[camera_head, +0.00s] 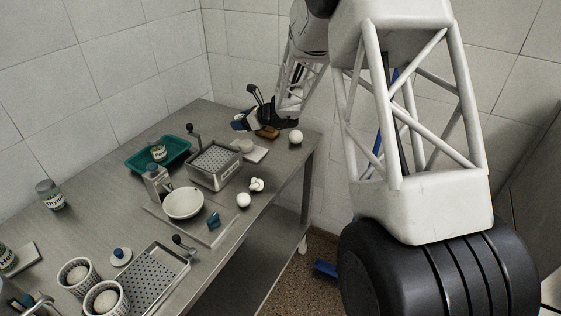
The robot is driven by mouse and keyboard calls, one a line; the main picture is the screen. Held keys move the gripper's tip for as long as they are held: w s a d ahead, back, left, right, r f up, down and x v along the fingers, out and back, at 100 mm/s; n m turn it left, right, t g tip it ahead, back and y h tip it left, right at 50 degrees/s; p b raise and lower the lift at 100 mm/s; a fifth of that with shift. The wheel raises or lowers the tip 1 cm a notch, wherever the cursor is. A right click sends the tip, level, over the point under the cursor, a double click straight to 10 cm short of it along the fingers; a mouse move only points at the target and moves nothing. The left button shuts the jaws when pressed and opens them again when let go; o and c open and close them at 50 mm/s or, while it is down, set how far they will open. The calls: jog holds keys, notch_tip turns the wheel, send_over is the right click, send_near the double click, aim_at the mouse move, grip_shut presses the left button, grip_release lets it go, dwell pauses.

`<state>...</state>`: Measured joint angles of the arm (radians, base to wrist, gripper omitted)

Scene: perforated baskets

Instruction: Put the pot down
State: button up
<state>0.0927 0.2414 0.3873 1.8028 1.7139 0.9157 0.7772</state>
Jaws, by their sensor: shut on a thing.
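My gripper (257,121) is over the far right end of the metal table. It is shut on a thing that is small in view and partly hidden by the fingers. A small brown thing (268,132) shows right at the gripper, low over the tabletop; it may be the pot, but its shape is not clear. I cannot tell whether it touches the table. A blue part (239,125) shows at the left of the gripper.
Close by are a white ball (295,137) and a perforated basket (215,167). Left of the basket is a teal tray (140,163). A white bowl (184,204), more balls (243,200), a perforated tray (152,282) and ribbed cups (78,275) stand nearer.

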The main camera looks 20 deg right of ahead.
jog(key=s+d+f, duration=0.1)
jog(key=s+d, duration=0.2)
jog(key=s, duration=0.6)
jog(key=s+d+f+m+t, duration=0.1)
jog(key=s+d, duration=0.3)
jog(key=s, duration=0.5)
jog(key=s+d+f+h, duration=0.1)
jog(key=s+d, duration=0.2)
jog(key=s, duration=0.6)
jog(key=shift+s+d+f+m+t, duration=0.15)
jog(key=shift+d+f+m+t, duration=0.05)
jog(key=shift+f+m+t, duration=0.1)
send_over(281, 161)
jog(key=shift+f, duration=0.65)
jog(key=shift+f, duration=0.15)
jog(key=shift+f, duration=1.65)
jog(key=shift+f, duration=0.15)
